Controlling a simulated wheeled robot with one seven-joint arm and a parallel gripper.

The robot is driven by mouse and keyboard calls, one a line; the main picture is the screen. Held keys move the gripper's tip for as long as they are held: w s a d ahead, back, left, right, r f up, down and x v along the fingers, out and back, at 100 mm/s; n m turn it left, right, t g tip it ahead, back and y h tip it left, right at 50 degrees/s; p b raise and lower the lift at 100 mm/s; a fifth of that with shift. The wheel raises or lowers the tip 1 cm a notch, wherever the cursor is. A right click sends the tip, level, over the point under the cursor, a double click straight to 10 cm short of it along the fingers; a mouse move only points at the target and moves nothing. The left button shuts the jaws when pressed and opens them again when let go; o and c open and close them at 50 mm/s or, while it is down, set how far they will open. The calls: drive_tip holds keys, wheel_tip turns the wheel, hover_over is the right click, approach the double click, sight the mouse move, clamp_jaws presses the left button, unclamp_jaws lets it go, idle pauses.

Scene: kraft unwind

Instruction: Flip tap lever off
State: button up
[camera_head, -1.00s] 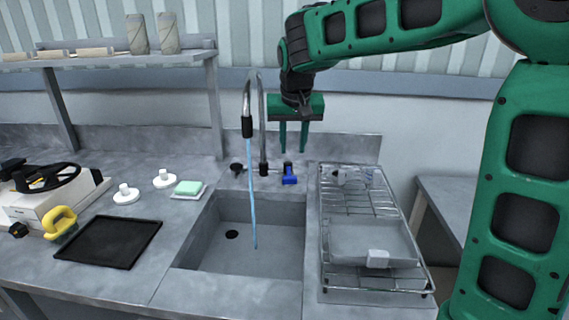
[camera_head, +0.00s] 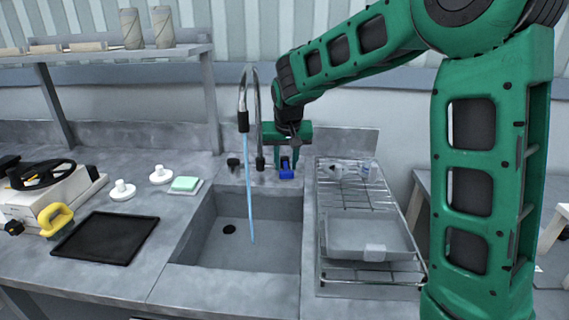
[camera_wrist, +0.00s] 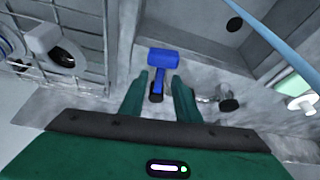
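The blue tap lever (camera_head: 286,172) is at the right of the tap base, behind the sink; it also shows in the wrist view (camera_wrist: 163,59). The tap (camera_head: 260,125) has a tall curved spout, and a blue stream of water (camera_head: 250,190) runs from it into the sink (camera_head: 225,262). My gripper (camera_head: 285,166) is down at the lever, with its green fingers pointing at it. In the wrist view my gripper (camera_wrist: 158,82) is open, one finger on each side of the lever's stem. Whether the fingers touch the lever cannot be told.
A wire dish rack (camera_head: 372,283) with a grey tray stands right of the sink. A dark tap handle (camera_head: 233,162) is left of the spout. Left of the sink are a green sponge (camera_head: 186,183) on a dish, white knobs and a black tray (camera_head: 106,238).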

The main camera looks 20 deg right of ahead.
clamp_jaws()
drive_tip(key=shift+w+a+m+h, duration=0.2)
drive_tip(key=shift+a+m+h, duration=0.25)
drive_tip(key=shift+m, duration=0.5)
drive_tip(key=shift+w+a+m+h, duration=0.2)
drive_tip(key=shift+a+m+h, duration=0.25)
drive_tip(key=shift+m, duration=0.5)
unclamp_jaws()
drive_tip(key=shift+g, duration=0.3)
drive_tip(key=shift+d, duration=0.1)
